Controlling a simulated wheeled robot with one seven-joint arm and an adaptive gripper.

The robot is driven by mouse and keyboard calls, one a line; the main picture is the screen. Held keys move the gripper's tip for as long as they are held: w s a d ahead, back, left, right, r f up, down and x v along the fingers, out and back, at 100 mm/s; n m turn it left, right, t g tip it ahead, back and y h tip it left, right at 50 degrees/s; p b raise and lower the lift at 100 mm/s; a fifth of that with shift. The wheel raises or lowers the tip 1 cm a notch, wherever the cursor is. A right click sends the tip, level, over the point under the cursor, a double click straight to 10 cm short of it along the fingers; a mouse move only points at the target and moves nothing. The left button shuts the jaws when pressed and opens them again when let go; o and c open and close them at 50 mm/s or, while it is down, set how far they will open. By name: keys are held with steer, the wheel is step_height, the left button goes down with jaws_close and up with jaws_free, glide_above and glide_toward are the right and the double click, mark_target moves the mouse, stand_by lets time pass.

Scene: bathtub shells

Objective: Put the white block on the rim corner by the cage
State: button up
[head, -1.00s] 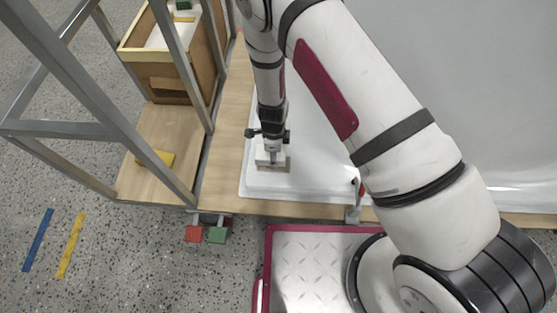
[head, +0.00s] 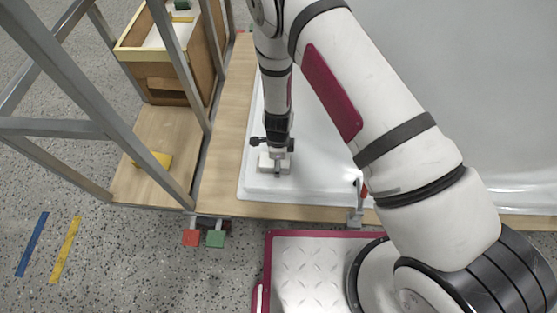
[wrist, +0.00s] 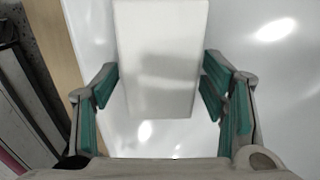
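The white block (wrist: 160,75) lies between the two green-padded fingers of my gripper (wrist: 162,80) in the wrist view. The pads meet its two long sides, so my gripper appears shut on it. In the head view the block (head: 267,160) is under my gripper (head: 276,166), over the near left corner of the white tub rim (head: 258,188). That corner is the one nearest the grey metal cage (head: 60,126). I cannot tell whether the block's underside touches the rim.
A wooden board (head: 222,165) borders the tub on the left. A clamp (head: 356,200) with a red part stands on the near edge. Red (head: 191,238) and green (head: 215,239) blocks show below the board.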

steer(key=shift+r, duration=0.15)
step_height(320, 180, up, 12)
steer(key=p, duration=0.5)
steer(key=s+d+r+n+y, duration=0.15)
steer(key=r+n, duration=0.25)
steer(key=r, duration=1.1)
steer(key=s+d+r+n+y, duration=0.1)
steer(key=s+d+r+n, duration=0.2)
steer(key=r, duration=1.3)
steer(key=s+d+r+n, duration=0.7)
steer(key=s+d+r, duration=0.2)
steer(key=s+r, duration=0.15)
steer(key=s+d+r+n+h, duration=0.1)
steer(key=s+d+n, duration=0.1)
steer(key=s, duration=0.4)
steer(key=s+d+r+n+h, duration=0.1)
steer(key=s+d+r+n, duration=0.1)
steer(key=s+d, duration=0.3)
steer(key=s, duration=0.2)
steer(key=shift+s+r, duration=0.15)
steer(key=shift+s, duration=0.15)
